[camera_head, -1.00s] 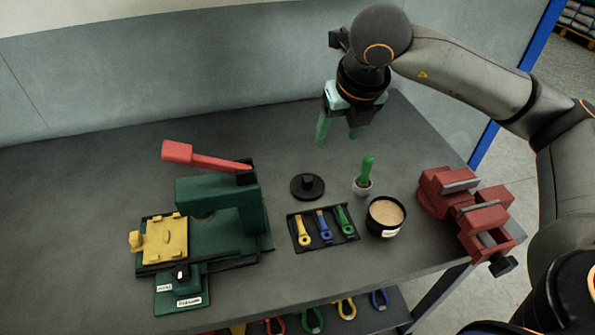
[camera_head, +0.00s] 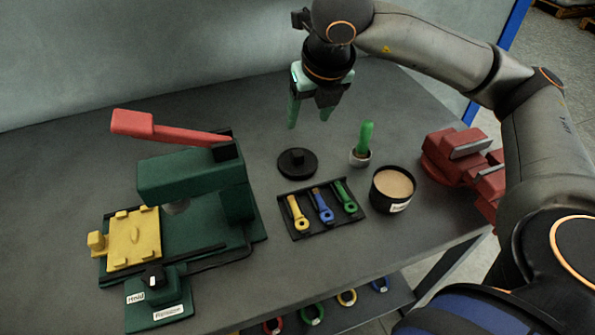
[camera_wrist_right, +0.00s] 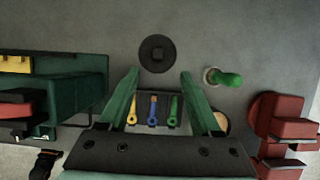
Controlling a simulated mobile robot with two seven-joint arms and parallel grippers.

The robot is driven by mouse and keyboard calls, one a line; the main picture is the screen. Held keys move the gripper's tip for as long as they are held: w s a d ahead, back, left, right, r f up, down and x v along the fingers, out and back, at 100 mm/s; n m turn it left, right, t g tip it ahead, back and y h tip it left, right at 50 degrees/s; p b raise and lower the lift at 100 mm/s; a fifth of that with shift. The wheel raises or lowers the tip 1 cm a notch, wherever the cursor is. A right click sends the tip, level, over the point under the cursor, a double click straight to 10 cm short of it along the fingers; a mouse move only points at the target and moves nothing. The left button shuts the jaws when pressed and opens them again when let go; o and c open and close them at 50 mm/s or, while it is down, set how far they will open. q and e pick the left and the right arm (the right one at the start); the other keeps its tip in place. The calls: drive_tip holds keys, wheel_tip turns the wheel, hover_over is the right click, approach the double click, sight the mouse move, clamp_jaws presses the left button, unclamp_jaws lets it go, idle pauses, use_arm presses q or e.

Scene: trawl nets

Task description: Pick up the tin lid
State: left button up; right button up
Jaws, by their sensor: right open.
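My right gripper (camera_head: 309,118) has green fingers pointing down, open and empty, above the bench and behind the lid in the head view. In the right wrist view its fingers (camera_wrist_right: 160,76) stand apart on either side of the lid's line. My left gripper is out of view.
A tin (camera_head: 393,190) of pale grainy stuff stands open on the right. A black tray (camera_head: 318,222) holds yellow, blue and green tools. A green-handled tool (camera_head: 365,138) stands in a small pot. The press (camera_head: 190,180) is left, a red vise (camera_head: 462,160) right. The back left bench is clear.

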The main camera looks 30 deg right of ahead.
hover_over(298, 153)
drive_tip(key=s, duration=0.2)
wheel_tip(298, 153, down, 7)
drive_tip(key=shift+a+f, duration=0.1)
drive_tip(key=shift+f, duration=0.1)
drive_tip(key=shift+a+p+x, duration=0.1)
drive_tip(key=shift+p+x, duration=0.1)
drive_tip(key=shift+x, duration=1.15)
drive_tip(key=shift+a+p+x, duration=0.15)
drive_tip(key=shift+p+x, duration=0.05)
drive_tip(key=shift+x, duration=1.15)
drive_tip(key=shift+s+f, duration=0.1)
drive_tip(key=shift+s, duration=0.1)
drive_tip(key=shift+c, duration=0.2)
clamp_jaws()
